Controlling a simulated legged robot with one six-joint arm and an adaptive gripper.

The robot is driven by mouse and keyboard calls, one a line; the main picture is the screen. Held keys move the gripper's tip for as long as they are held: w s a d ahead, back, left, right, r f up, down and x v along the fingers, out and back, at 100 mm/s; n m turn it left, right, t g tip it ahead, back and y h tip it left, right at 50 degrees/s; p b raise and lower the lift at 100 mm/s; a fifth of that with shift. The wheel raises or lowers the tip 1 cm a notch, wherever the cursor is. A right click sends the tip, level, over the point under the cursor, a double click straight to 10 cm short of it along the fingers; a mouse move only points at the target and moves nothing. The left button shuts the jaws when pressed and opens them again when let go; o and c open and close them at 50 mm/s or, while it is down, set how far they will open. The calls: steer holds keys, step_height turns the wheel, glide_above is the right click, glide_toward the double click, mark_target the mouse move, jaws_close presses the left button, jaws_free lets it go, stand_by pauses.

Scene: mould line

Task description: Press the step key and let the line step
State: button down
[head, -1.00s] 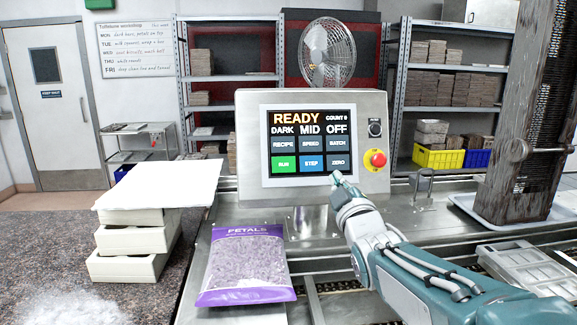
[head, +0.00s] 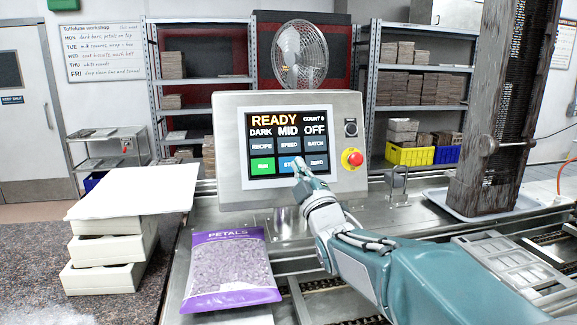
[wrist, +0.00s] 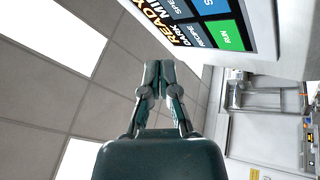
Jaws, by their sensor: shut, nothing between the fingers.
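The control panel (head: 228,150) stands upright on the steel line frame. Its screen reads READY, DARK, MID, OFF and a count that looks like 0. The blue step key (head: 286,163) is in the bottom row, between the green run key (head: 262,165) and the zero key (head: 318,162). My gripper (head: 298,163) is shut and empty, its tips over the right part of the step key. I cannot tell whether they touch it. In the wrist view the closed fingers (wrist: 158,66) show below the tilted screen, and part of the step key (wrist: 209,5) is at the top edge.
A red stop button (head: 353,158) is right of the screen. A purple petals bag (head: 230,270) lies in front of the panel. Stacked white trays (head: 105,278) stand at left. A metal mould (head: 510,262) lies on the line at right.

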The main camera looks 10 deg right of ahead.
mark_target(290, 158)
steer(key=shift+w+d+f, duration=0.1)
steer(key=shift+w+f, duration=0.25)
steer(key=shift+w, duration=0.65)
steer(key=shift+w+f, duration=0.35)
steer(key=shift+w, duration=0.65)
steer(key=shift+w+d+f, duration=0.1)
steer(key=shift+w+f, duration=0.25)
steer(key=shift+w, duration=0.65)
steer(key=shift+w, duration=0.15)
steer(key=shift+w, duration=0.15)
steer(key=shift+w+f, duration=0.15)
steer(key=shift+w, duration=0.15)
steer(key=shift+s, duration=0.1)
steer(key=shift+s+r, duration=0.25)
steer(key=shift+s, duration=0.35)
